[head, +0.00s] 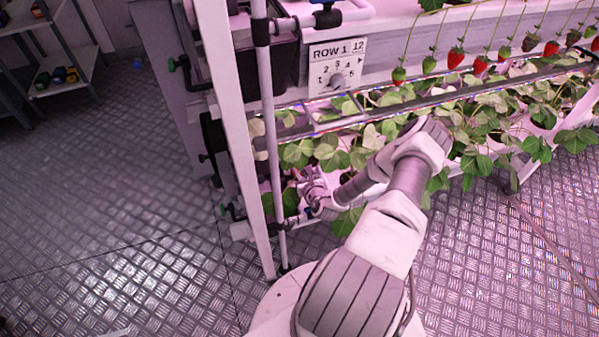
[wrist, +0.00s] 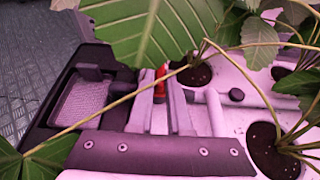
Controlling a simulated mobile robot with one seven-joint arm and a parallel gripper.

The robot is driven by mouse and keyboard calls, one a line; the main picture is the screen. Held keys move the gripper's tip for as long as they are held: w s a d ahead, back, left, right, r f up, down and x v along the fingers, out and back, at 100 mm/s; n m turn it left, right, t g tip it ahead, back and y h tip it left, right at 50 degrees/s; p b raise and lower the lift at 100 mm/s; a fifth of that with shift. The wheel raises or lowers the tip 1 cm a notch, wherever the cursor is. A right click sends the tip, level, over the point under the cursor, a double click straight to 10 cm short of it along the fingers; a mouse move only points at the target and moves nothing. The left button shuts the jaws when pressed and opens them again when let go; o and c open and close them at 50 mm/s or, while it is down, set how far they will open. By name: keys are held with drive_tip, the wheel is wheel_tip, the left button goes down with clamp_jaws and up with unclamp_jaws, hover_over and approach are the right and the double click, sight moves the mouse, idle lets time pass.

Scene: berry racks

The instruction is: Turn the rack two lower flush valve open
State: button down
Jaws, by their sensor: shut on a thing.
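My gripper (head: 316,198) is low at the left end of the plant rack, just right of the upright white pipe, among leaves. In the wrist view my gripper (wrist: 160,103) has its two pale fingers close together, with a small red piece (wrist: 160,83) between them. This looks like the handle of the lower flush valve. The valve body and the handle's exact angle are mostly hidden by the fingers and a large leaf.
A white post (head: 232,130) and an upright pipe (head: 268,150) stand close left of my gripper. A ROW 1 sign (head: 337,66) hangs above. Strawberry plants (head: 480,110) fill the rack to the right. Metal floor (head: 110,200) is clear at left; a shelf (head: 60,60) stands behind.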

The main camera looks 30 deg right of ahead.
drive_tip(key=shift+d+n+y, duration=0.1)
drive_tip(key=shift+n+y, duration=0.2)
drive_tip(key=n+y+b, duration=0.1)
drive_tip(key=n+y, duration=0.1)
drive_tip(key=d+n+y+b, duration=0.1)
drive_tip(key=y, duration=0.1)
drive_tip(key=shift+f+n+b, duration=0.25)
drive_tip(key=shift+n+b, duration=0.05)
drive_tip(key=shift+b, duration=0.05)
drive_tip(key=n+y+b, duration=0.2)
drive_tip(key=d+n+g+y+b, duration=0.1)
drive_tip(key=n+y, duration=0.1)
drive_tip(key=shift+w+y+b, duration=0.15)
drive_tip(key=shift+y+b, duration=0.2)
drive_tip(key=shift+y, duration=0.05)
drive_tip(key=n+g+y, duration=0.2)
drive_tip(key=n+y, duration=0.1)
drive_tip(key=shift+w+d+r+n+g+b, duration=0.15)
drive_tip(key=shift+w+d+n+g+b, duration=0.05)
drive_tip(key=shift+n+g+b, duration=0.15)
drive_tip(key=shift+w+d+n+g+y, duration=0.1)
drive_tip(key=shift+w+n+g+y, duration=0.05)
drive_tip(key=shift+n+g+y, duration=0.6)
drive_tip(key=shift+w+d+n+g+y, duration=0.15)
drive_tip(key=shift+n+g+y, duration=0.4)
drive_tip(key=shift+n+g, duration=0.35)
drive_tip(key=shift+w+r+n+g+y, duration=0.1)
drive_tip(key=shift+n+g+y, duration=0.3)
drive_tip(key=shift+n+g, duration=0.3)
drive_tip(key=shift+a, duration=0.1)
